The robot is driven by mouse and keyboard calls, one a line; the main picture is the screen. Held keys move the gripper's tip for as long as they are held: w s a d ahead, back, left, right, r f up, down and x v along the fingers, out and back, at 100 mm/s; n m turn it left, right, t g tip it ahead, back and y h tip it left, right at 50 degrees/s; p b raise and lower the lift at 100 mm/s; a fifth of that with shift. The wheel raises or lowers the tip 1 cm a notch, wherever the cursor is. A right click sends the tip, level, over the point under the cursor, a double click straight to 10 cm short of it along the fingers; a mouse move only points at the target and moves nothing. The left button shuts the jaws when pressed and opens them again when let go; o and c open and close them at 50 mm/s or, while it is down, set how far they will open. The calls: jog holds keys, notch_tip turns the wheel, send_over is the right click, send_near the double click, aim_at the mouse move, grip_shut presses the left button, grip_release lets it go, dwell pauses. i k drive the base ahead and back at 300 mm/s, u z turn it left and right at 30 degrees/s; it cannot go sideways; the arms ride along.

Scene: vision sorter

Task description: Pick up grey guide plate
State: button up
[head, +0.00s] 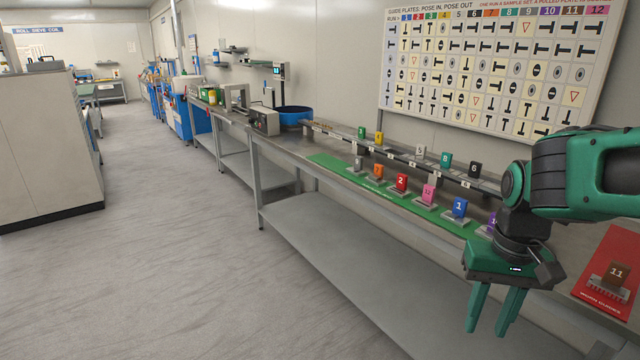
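A small grey plate (358,163) stands on the green mat (327,161), at the far left end of its row. Its number is too small to read. A pale, whitish-grey plate (420,151) with a dark number, apparently 5, stands on the rail behind. I cannot tell for sure which of the two is the grey guide plate. My gripper (489,331) points down in front of the bench at the lower right, well apart from both plates. Its two green fingers are spread, with nothing between them.
Orange, red (401,183), pink (429,194), blue (459,207) and purple plates share the mat. Green, yellow, teal (446,160) and black (475,170) plates stand on the rail (400,158). A brown plate (617,272) is on a red mat at right. The floor left is clear.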

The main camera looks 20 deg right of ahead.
aim_at(357, 171)
jog(key=u, duration=0.1)
jog(key=k, duration=0.35)
jog(key=u, duration=0.45)
jog(key=i, duration=2.15)
jog(key=z, duration=1.2)
jog(key=i, duration=0.75)
jog(key=z, duration=0.55)
